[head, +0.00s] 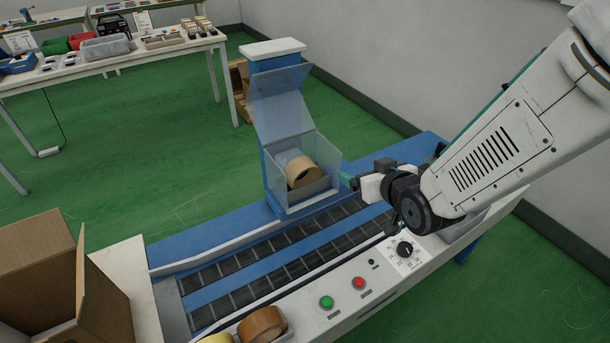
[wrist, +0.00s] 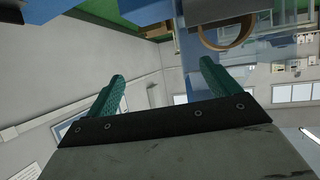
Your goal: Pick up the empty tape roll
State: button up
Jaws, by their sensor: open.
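The blue conveyor (head: 255,262) runs below the box, with a control panel with green and red buttons (head: 358,283) in front. Brown tape (head: 262,325) and yellow tape (head: 217,339) sit at the front edge. An open cardboard box (head: 50,285) stands left.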

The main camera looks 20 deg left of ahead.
aim_at(308, 178)
jog(key=s+a+f+n+y, duration=0.2)
jog(key=s+a+f+y, duration=0.25)
jog(key=a, duration=0.45)
jog(key=x, duration=0.7)
jog(key=shift+w+f, duration=0.1)
jog(key=shift+w, duration=0.05)
jog(key=c, duration=0.7)
